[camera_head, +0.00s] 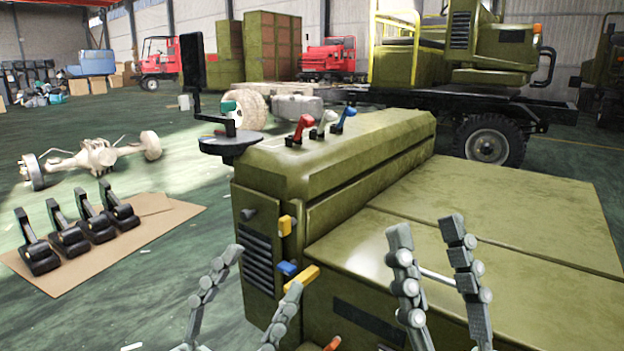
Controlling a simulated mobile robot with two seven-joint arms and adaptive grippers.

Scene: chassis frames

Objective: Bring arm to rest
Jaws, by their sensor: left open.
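My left gripper (265,271) is at the bottom, left of centre. Its two grey fingers are spread apart with nothing between them. In the picture they overlap the front corner of an olive-green machine body (345,170). My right gripper (425,232) is at the bottom right of centre. Its fingers are also apart and empty, seen in front of the machine's flat green top (495,215). I cannot tell the exact gap between the grippers and the machine. The rest of both arms is out of the frame.
Red, white and blue levers (321,125) stand on the machine's ridge. A black mirror (193,62) rises at its far left. Several black pedal units (70,238) stand on cardboard (160,232) on the floor. An axle (97,155) lies behind them. A green truck (490,80) stands behind.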

